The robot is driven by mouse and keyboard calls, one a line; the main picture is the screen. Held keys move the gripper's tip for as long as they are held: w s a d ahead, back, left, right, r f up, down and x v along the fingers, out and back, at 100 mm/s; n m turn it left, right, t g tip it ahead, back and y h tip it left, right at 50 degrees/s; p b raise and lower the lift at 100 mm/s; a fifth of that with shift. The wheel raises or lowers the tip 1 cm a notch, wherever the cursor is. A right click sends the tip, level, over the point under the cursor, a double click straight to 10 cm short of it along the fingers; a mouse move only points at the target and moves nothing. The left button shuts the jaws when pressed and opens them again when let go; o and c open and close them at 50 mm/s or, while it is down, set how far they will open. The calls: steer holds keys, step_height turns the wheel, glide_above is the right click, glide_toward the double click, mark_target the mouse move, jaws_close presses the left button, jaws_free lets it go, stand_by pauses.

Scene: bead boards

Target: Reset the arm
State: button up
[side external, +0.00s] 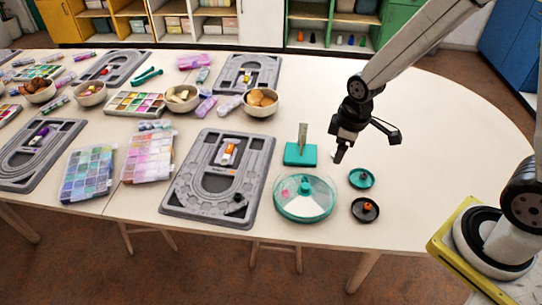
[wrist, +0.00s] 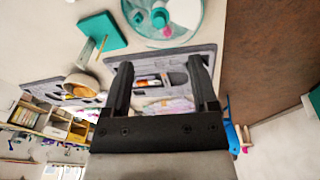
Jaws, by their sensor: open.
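My gripper (side external: 340,152) hangs above the white table (side external: 440,130), to the right of the bead boards. In the wrist view my gripper (wrist: 159,63) shows two dark fingers spread apart with nothing between them. In the side view the round clear container with a teal rim (side external: 304,212) is below and left of it, and the teal block with an upright stick (side external: 300,153) is to its left. A small teal dish (side external: 362,179) and a black dish (side external: 365,210) are to its lower right. I cannot tell the exact height of the gripper above the table.
A grey bead board (side external: 178,187) lies left of the round container. Bead boxes (side external: 88,172), wooden bowls (side external: 262,108) and more boards fill the left side. The table right of the dishes is clear. Shelves (side external: 335,18) stand behind.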

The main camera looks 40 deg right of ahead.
steer(key=s+d+r+m+t, duration=0.1)
steer(key=s+r+m, duration=0.2)
steer(key=s+m, duration=0.3)
steer(key=shift+s+r+m, duration=0.2)
steer(key=shift+r+m, duration=0.15)
steer(key=shift+m, duration=0.15)
